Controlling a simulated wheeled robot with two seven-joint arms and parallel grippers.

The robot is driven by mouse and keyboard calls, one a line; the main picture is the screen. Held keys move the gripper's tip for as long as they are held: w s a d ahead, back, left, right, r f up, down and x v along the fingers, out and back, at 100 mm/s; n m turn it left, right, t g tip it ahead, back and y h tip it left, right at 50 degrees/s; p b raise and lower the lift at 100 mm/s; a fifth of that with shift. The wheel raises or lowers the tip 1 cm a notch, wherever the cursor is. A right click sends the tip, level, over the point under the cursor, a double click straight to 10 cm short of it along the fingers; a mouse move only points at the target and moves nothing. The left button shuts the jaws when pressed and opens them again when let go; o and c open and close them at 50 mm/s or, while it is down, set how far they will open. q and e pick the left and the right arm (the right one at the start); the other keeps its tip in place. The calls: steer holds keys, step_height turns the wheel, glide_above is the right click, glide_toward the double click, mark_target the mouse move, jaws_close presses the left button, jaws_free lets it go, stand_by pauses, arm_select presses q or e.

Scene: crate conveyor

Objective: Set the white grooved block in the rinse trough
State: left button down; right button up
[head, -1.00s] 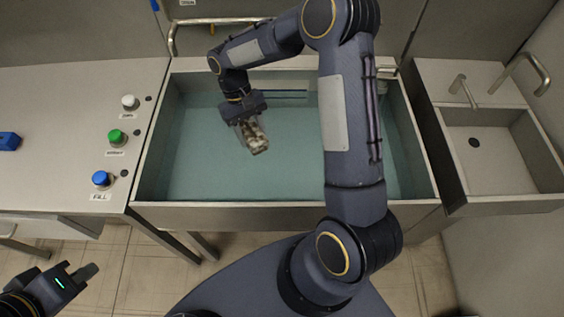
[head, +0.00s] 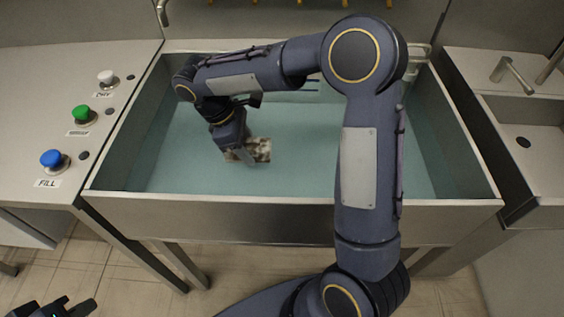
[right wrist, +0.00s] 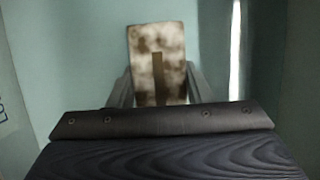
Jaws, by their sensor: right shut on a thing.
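The grooved block (head: 262,150) is whitish with brown stains. In the right wrist view the block (right wrist: 174,45) shows a dark groove in its face, between the fingers of my right gripper (right wrist: 158,90). My right gripper (head: 243,150) is shut on the block and points down inside the rinse trough (head: 290,214), a wide steel basin with a teal interior. The block is over the trough's left-middle part; I cannot tell whether it touches the bottom. My left gripper (head: 75,308) is at the bottom left, cut by the picture edge, away from the trough; its jaw opening is unclear.
Left of the trough, a counter carries a blue FILL button (head: 53,160), a green button (head: 83,115) and a white button (head: 107,79). A small sink (head: 530,110) with a tap (head: 512,72) stands on the right. The trough around the block is clear.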

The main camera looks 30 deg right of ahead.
steer(key=d+f, duration=0.2)
steer(key=d, duration=0.3)
steer(key=b, duration=0.1)
glide_above(285, 166)
steer(key=a, duration=0.1)
steer(key=f, duration=0.3)
steer(key=w+f, duration=0.1)
steer(key=f, duration=0.1)
steer(key=shift+f, duration=0.35)
steer(key=f, duration=0.3)
steer(key=shift+d+f+b, duration=0.25)
steer(key=shift+f+b, duration=0.1)
steer(key=shift+r, duration=0.1)
steer(key=shift+s+f+b, duration=0.2)
steer(key=shift+f+b, duration=0.2)
steer(key=shift+f, duration=0.3)
steer(key=o, duration=1.2)
steer(key=shift+f, duration=0.2)
steer(key=p+v, duration=0.1)
steer(key=v, duration=0.8)
steer(key=p+v, duration=0.1)
steer(key=v, duration=0.3)
steer(key=shift+d+r+p, duration=0.25)
steer(key=shift+r+p, duration=0.1)
steer(key=shift+r, duration=0.1)
